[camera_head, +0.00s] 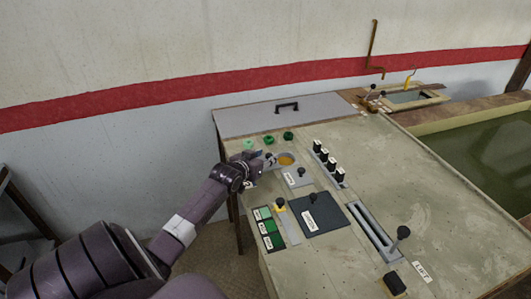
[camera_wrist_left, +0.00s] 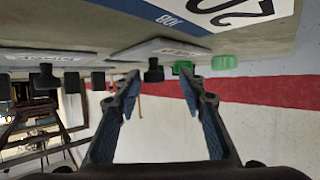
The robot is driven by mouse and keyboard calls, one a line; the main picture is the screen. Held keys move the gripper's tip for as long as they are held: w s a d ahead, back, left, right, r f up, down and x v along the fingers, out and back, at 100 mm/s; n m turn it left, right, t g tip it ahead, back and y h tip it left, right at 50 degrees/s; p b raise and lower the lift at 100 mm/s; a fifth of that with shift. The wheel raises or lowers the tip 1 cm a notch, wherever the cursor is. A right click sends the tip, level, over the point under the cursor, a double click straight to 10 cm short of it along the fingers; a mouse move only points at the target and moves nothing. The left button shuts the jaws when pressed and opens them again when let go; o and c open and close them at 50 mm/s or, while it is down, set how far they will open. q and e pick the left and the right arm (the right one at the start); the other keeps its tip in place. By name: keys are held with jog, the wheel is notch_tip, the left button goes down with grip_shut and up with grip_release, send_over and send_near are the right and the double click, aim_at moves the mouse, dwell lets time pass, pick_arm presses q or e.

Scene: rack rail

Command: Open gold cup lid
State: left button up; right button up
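A round gold-orange opening (camera_head: 286,160) shows in a grey plate on the panel in the head view. A grey square plate (camera_head: 306,182) with a black knob and a white label lies just nearer; I cannot read the label. My left gripper (camera_head: 268,160) is low over the panel, just left of the gold opening. In the left wrist view, which is upside down, its fingers (camera_wrist_left: 165,88) are spread apart. A black knob (camera_wrist_left: 153,72) on a grey labelled plate (camera_wrist_left: 150,50) shows between them, apparently beyond the tips. My right gripper is not in view.
Green knobs (camera_head: 268,140) stand behind the gripper. Several black switches (camera_head: 329,165) stand to the right. A dark plate with a knob (camera_head: 325,220) and a slotted lever (camera_head: 403,232) are nearer. A large handled grey lid (camera_head: 250,117) lies at the back.

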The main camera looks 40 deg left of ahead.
pick_arm(q)
jog(key=shift+d+r, duration=0.1)
jog(key=shift+s+d, duration=0.1)
jog(key=shift+d, duration=0.05)
jog(key=v, duration=1.1)
jog(key=shift+s+r, duration=0.15)
jog(key=shift+s, duration=0.3)
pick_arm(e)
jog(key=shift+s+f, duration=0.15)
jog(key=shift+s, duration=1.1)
